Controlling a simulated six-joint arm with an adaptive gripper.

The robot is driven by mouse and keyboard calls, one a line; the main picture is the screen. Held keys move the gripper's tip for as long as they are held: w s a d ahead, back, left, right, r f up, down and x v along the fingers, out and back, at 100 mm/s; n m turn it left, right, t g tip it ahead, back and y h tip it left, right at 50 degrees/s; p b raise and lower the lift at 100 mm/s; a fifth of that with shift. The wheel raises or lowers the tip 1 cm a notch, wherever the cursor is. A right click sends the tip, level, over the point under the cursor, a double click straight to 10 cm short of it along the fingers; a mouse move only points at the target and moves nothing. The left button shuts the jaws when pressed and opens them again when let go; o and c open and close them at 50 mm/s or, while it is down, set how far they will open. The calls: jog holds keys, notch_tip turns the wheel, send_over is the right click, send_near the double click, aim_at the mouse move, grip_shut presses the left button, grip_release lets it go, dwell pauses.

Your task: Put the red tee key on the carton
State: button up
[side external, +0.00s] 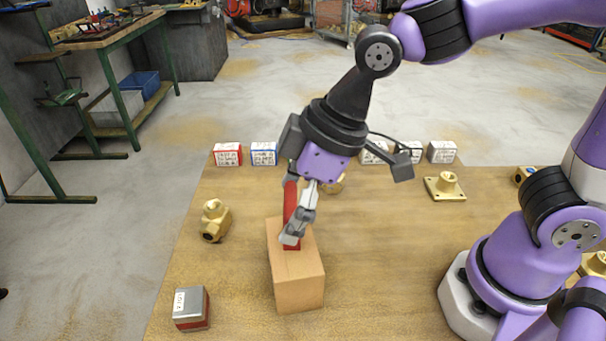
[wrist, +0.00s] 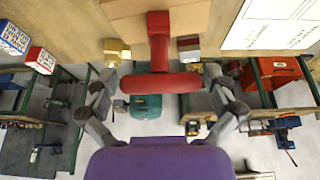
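The red tee key (side external: 290,205) is over the top of the brown cardboard carton (side external: 297,282), its lower end at or close to the top face. In the wrist view the crossbar of the key (wrist: 160,83) lies between my fingers, and its stem runs up toward the carton (wrist: 192,20). My gripper (side external: 291,238) is just above the carton. My near finger hides part of the key in the side view.
A brass fitting (side external: 214,220) and a grey and red block (side external: 191,308) sit left of the carton. Several labelled boxes, including a red one (side external: 228,154) and a blue one (side external: 263,153), line the far edge. A brass flange (side external: 445,186) lies right. The table between carton and my base is clear.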

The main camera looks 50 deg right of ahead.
jog(key=shift+r, duration=0.1)
jog(key=shift+r, duration=0.4)
jog(key=v, duration=1.1)
jog(key=d+f+m+t+h, duration=0.1)
jog(key=d+f+m, duration=0.2)
jog(key=d, duration=0.3)
jog(key=s+d+f+m+t+h, duration=0.1)
jog(key=d+f+m+h, duration=0.1)
jog(key=d+f+m, duration=0.2)
jog(key=d+m, duration=0.2)
jog(key=d, duration=0.1)
jog(key=shift+d+f, duration=0.15)
jog(key=shift+f, duration=0.2)
